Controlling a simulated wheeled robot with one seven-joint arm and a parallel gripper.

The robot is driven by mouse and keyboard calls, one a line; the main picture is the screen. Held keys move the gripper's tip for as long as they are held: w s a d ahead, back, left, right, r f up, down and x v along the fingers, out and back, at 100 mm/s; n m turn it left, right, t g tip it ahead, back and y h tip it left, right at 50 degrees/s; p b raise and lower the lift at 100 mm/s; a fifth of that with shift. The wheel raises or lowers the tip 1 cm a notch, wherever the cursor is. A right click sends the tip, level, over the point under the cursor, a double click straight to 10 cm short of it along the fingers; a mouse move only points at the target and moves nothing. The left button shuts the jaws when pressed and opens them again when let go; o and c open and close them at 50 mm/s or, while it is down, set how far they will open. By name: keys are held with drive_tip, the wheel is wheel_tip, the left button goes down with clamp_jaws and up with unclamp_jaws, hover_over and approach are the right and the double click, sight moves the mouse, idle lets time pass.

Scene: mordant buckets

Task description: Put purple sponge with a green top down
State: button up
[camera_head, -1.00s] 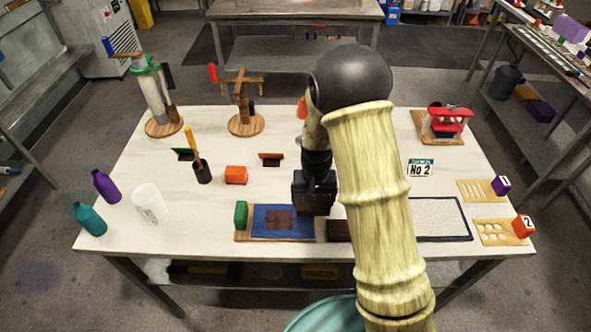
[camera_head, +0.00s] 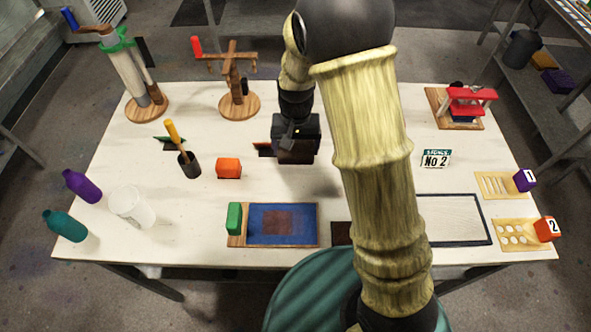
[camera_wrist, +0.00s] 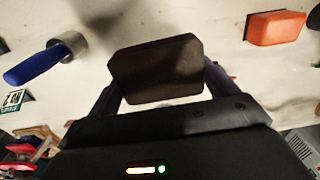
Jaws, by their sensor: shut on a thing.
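My gripper (camera_head: 297,155) is over the middle of the table, right of the orange block (camera_head: 228,168) and behind the blue tray (camera_head: 308,224). In the wrist view my gripper (camera_wrist: 160,85) is shut on a dark brown-black block (camera_wrist: 155,72), held between the two fingers. No purple or green shows on this block, so I cannot tell that it is the purple sponge with a green top. Whether it touches the table is unclear. A green block (camera_head: 234,217) stands at the tray's left end.
A dark cup (camera_head: 189,165) with a yellow-handled tool, a white cup (camera_head: 131,206) and purple (camera_head: 82,186) and teal (camera_head: 64,225) bottles stand left. A framed screen (camera_head: 455,220) and number 2 card (camera_head: 435,158) lie right. The wrist view shows a blue-handled tool (camera_wrist: 32,66).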

drive_tip(key=shift+s, duration=0.15)
drive_tip(key=p, duration=0.1)
hover_over(296, 175)
wheel_tip(296, 175, down, 5)
drive_tip(key=shift+r, duration=0.1)
drive_tip(key=shift+f, duration=0.5)
drive_tip(key=shift+f, duration=0.3)
wheel_tip(296, 175, down, 3)
drive_tip(key=shift+d+f+p, duration=0.1)
drive_tip(key=shift+d+p, duration=0.05)
drive_tip(key=shift+p, duration=0.4)
drive_tip(key=shift+f, duration=0.2)
drive_tip(key=shift+a, duration=0.2)
